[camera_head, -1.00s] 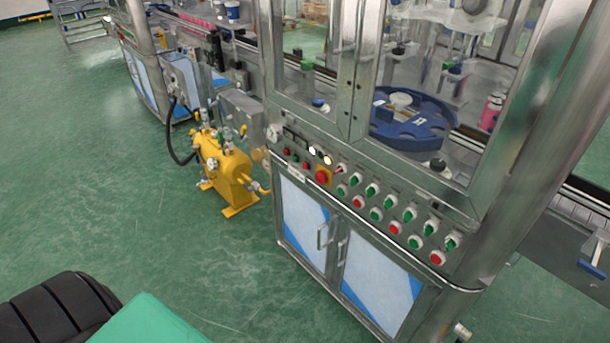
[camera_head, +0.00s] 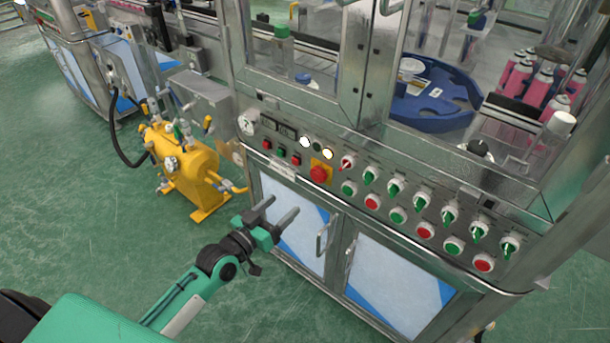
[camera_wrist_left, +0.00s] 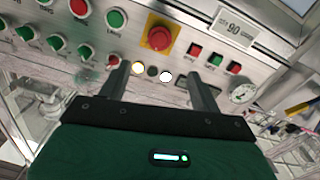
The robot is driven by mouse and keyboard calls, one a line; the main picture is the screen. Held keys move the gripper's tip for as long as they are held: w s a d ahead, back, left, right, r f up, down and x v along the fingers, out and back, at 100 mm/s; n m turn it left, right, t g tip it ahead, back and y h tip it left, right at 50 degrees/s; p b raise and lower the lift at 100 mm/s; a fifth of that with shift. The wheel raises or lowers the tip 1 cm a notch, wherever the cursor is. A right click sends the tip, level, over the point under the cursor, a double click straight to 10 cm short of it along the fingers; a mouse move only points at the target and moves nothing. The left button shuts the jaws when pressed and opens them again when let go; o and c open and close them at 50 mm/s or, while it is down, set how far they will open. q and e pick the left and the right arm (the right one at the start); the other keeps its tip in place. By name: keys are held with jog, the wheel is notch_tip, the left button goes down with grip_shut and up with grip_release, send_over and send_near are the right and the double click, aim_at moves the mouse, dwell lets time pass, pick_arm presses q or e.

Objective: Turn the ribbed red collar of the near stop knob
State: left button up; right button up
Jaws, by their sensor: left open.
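The stop knob (camera_head: 319,174) is a red round knob on a yellow square plate, at the left part of the machine's control panel. In the left wrist view the same red knob (camera_wrist_left: 160,38) shows beyond the fingertips, near the top centre. The ribs of its collar are too small to make out. My left gripper (camera_head: 283,206) is open and empty. It is in front of the cabinet door, lower left of the knob and apart from it. In the left wrist view the two fingers (camera_wrist_left: 157,70) point toward the panel. My right gripper is not in view.
Rows of green and red buttons and switches (camera_head: 397,215) lie right of the knob. A gauge (camera_head: 247,125) and two lit lamps (camera_head: 305,142) are near it. Door handles (camera_head: 322,240) stick out below. A yellow tank (camera_head: 185,165) stands at left on open green floor.

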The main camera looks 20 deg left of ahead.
aim_at(315, 177)
pick_arm(q)
jog(key=x, duration=1.3)
jog(key=shift+w+d+f, duration=0.1)
jog(key=shift+w+d, duration=0.05)
jog(key=shift+w, duration=0.05)
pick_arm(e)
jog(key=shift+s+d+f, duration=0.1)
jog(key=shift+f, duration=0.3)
pick_arm(q)
jog(key=c, duration=1)
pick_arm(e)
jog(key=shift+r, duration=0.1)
